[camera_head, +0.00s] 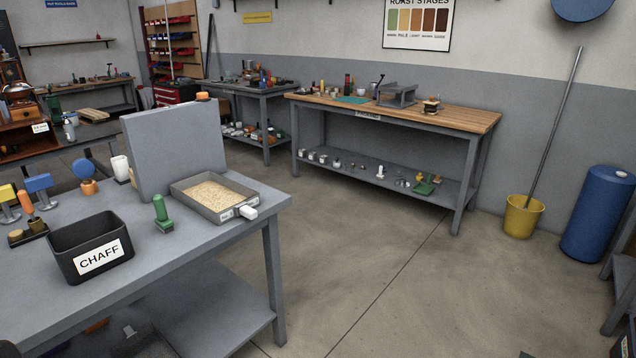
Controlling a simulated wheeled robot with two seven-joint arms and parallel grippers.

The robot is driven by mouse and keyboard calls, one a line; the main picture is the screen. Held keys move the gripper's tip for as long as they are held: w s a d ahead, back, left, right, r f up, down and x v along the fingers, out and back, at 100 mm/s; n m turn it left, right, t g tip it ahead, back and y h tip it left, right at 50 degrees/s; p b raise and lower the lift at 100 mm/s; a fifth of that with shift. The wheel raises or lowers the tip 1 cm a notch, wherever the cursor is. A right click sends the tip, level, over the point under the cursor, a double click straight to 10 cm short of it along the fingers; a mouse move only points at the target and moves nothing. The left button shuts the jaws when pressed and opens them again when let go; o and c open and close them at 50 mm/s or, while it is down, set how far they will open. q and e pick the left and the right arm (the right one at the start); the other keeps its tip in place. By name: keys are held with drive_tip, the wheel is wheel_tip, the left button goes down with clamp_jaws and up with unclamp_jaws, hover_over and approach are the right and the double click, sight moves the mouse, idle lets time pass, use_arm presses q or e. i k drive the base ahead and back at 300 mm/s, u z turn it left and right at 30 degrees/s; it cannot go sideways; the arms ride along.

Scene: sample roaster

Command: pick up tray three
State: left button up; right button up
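A grey rectangular tray (198,208) sits on the near grey table (165,257), close to its right end. It is filled with pale, beige grains. A small white label is on its front wall, but the mark is too small to read, so I cannot tell whether it is tray three. Neither of my grippers shows in the head view.
A tall grey panel (175,150) stands right behind the tray. Open floor lies right of the table, up to a wooden-topped bench (440,113) and yellow bucket (523,217).

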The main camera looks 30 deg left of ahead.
sight(221, 200)
drive_tip(key=u, duration=0.1)
drive_tip(key=i, duration=1.4)
drive_tip(key=u, duration=0.7)
